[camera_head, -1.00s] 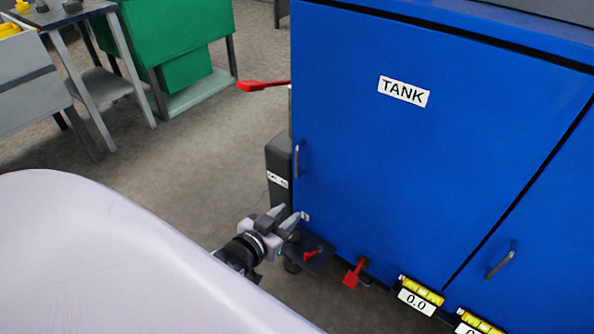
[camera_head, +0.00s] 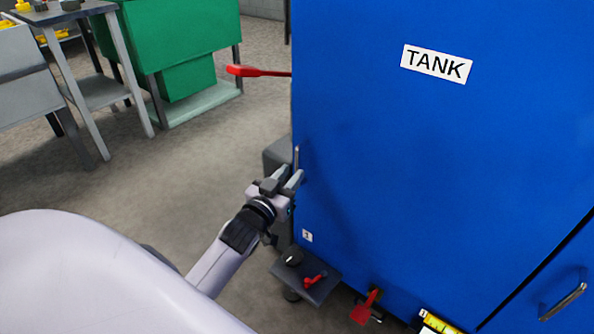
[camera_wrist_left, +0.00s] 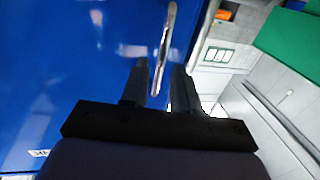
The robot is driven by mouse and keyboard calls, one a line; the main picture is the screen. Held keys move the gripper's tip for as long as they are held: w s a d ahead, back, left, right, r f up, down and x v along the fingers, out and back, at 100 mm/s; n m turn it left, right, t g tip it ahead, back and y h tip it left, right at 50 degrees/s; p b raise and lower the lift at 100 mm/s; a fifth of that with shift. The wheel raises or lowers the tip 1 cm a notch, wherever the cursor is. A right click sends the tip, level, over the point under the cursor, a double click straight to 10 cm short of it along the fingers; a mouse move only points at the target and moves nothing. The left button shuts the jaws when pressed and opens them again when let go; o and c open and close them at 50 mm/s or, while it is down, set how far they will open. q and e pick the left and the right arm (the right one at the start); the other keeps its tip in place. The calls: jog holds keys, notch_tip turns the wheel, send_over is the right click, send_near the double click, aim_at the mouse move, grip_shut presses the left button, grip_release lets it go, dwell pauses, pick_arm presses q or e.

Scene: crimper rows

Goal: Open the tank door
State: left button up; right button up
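The tank door (camera_head: 400,160) is a blue panel with a white "TANK" label, and it looks shut. Its metal handle (camera_head: 297,157) is a vertical bar near the door's left edge. My left gripper (camera_head: 288,176) is open, with its fingertips at the lower part of the handle. In the left wrist view the handle (camera_wrist_left: 166,45) runs up from between the two separated fingers (camera_wrist_left: 160,88). I cannot tell whether either finger touches it. My right gripper is not in view.
A red lever (camera_head: 258,71) sticks out left of the cabinet. Below are a small dark shelf with a red handle (camera_head: 314,280) and a red valve lever (camera_head: 364,307). Another door's handle (camera_head: 563,301) is at lower right. Open floor (camera_head: 200,160) lies to the left.

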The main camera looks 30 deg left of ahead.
aim_at(296, 168)
pick_arm(q)
jog(key=shift+w+a+b, duration=0.2)
jog(key=shift+w+b, duration=0.35)
jog(key=shift+w, duration=1.5)
grip_shut()
jog(key=shift+s, duration=0.2)
